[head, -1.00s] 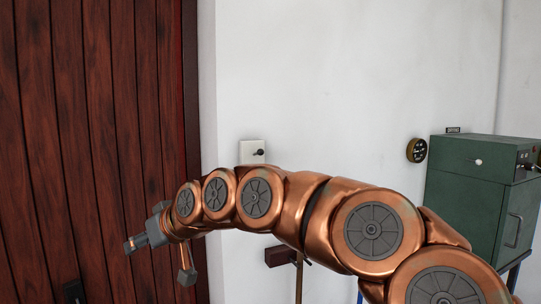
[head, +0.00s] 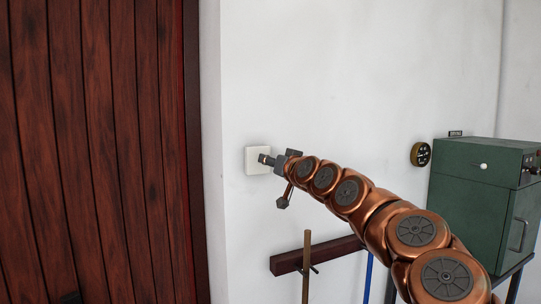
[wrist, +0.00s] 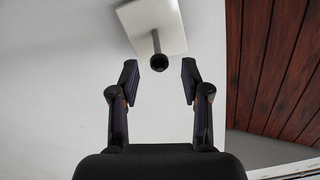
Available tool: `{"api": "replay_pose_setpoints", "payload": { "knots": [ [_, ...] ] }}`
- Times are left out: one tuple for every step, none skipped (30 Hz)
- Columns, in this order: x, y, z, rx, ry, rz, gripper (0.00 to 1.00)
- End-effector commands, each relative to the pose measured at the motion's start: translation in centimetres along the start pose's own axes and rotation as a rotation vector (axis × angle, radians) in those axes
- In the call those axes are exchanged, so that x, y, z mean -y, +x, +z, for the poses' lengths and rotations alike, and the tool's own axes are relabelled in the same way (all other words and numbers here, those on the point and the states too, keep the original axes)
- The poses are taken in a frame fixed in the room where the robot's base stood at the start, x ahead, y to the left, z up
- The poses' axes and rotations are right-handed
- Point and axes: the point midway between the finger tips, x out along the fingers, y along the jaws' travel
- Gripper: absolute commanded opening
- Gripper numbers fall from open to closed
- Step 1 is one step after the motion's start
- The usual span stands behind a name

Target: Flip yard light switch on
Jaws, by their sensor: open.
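The light switch is a white square plate (head: 252,160) on the white wall, right of the wooden door; it also shows at the top of the wrist view (wrist: 173,22). Its dark toggle lever (wrist: 158,60) sticks out toward me. In the wrist view my gripper (wrist: 159,75) is open, with one finger on each side of the lever and gaps between them. I cannot tell whether the fingertips reach past the lever's knob.
A dark red plank door (head: 95,150) fills the left. A green metal cabinet (head: 478,200) stands at the right, near a round brass wall fitting (head: 420,154). A dark wooden rail (head: 318,254) with upright handles is on the wall below my arm.

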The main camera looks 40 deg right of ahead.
Motion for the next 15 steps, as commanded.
{"api": "replay_pose_setpoints", "payload": {
  "knots": [
    [0.1,0.7,-0.4,0.000,0.001,0.000,0.47],
    [0.1,1.1,-0.4,0.000,0.000,0.000,0.47],
    [0.1,1.6,-0.4,0.000,0.000,0.001,0.47],
    [0.0,1.8,-0.4,-0.002,0.001,0.002,0.47],
    [0.0,2.0,-0.4,-0.002,0.000,0.002,0.47],
    [-0.1,2.4,-0.4,-0.001,0.000,0.002,0.47],
    [-0.1,2.6,-0.3,-0.001,0.000,0.002,0.47],
    [-0.1,2.8,-0.3,-0.001,0.000,0.003,0.47],
    [-0.2,3.1,-0.2,0.000,0.000,0.004,0.47],
    [-0.2,3.2,-0.2,0.000,0.000,0.004,0.47],
    [-0.2,3.4,-0.1,0.000,0.000,0.004,0.47],
    [-0.2,3.5,-0.1,0.000,0.000,0.004,0.47],
    [-0.3,3.6,-0.1,0.000,0.000,0.005,0.47],
    [-0.3,3.7,-0.1,0.000,-0.001,0.006,0.47],
    [-0.3,3.7,-0.1,-0.001,-0.001,0.006,0.47]
  ]
}}
